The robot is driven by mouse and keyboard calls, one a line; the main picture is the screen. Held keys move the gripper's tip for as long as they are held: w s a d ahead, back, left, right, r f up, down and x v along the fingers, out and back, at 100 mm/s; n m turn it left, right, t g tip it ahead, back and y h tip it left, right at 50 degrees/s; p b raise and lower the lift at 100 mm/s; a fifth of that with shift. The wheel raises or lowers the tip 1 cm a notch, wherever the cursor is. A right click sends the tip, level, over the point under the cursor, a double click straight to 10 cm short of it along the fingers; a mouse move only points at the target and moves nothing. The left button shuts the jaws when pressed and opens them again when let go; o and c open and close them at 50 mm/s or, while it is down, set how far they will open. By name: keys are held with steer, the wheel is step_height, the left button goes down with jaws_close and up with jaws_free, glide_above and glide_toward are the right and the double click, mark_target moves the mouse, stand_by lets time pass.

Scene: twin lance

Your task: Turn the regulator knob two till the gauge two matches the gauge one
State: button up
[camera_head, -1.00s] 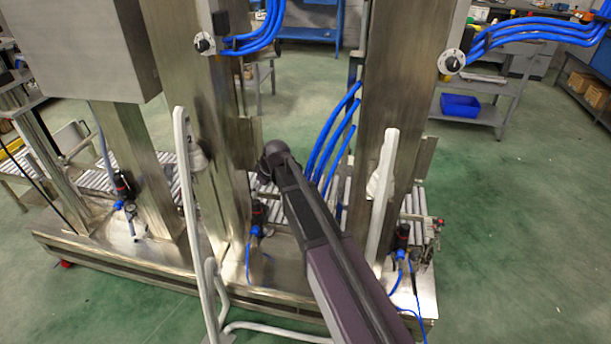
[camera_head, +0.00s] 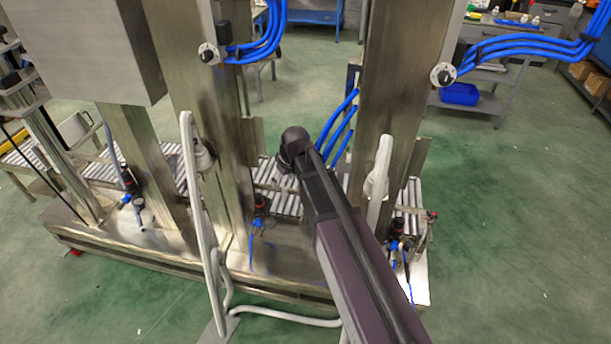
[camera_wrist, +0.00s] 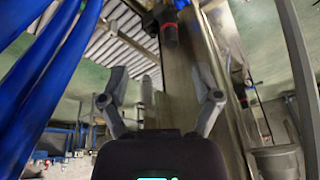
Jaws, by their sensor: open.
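Black regulators with blue fittings stand along the machine's base in the head view: left (camera_head: 130,182), middle (camera_head: 260,208) and right (camera_head: 397,243). I cannot tell which is number two, and no gauge face is readable. In the wrist view a dark cylinder with a red band (camera_wrist: 168,32), which looks like a regulator knob, is at the top, with blue fittings above it. My gripper (camera_wrist: 160,85) is open, its two fingers spread below that cylinder in the picture, with nothing between them. In the head view my arm hides the gripper.
Steel columns rise beside my arm, one left (camera_head: 210,130) and one right (camera_head: 392,100). White discs with black knobs (camera_head: 208,54) (camera_head: 443,75) and blue hoses are on them. Pale bent rails (camera_head: 192,190) stand in front. Blue hoses (camera_wrist: 45,75) crowd the wrist view's left.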

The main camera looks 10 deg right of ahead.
steer(key=s+d+r+m+g+h+p, duration=0.1)
steer(key=s+d+r+m+p, duration=0.1)
steer(key=s+d+r+p, duration=0.2)
steer(key=s+d+r, duration=0.1)
steer(key=s+d, duration=0.1)
steer(key=shift+s+m+p, duration=0.3)
steer(key=shift+s+p, duration=0.1)
steer(key=shift+d, duration=0.1)
steer(key=s+d+r+m+p, duration=0.2)
steer(key=s+d+r+p, duration=0.1)
steer(key=s+p, duration=0.1)
steer(key=s+d+r+m+g+h+p, duration=0.1)
steer(key=s+d+r+m+p, duration=0.1)
steer(key=s+d+r+p, duration=0.2)
steer(key=s, duration=0.3)
steer(key=shift+d+r, duration=0.2)
steer(key=shift+r, duration=0.05)
steer(key=shift+w, duration=0.1)
stand_by(2.9)
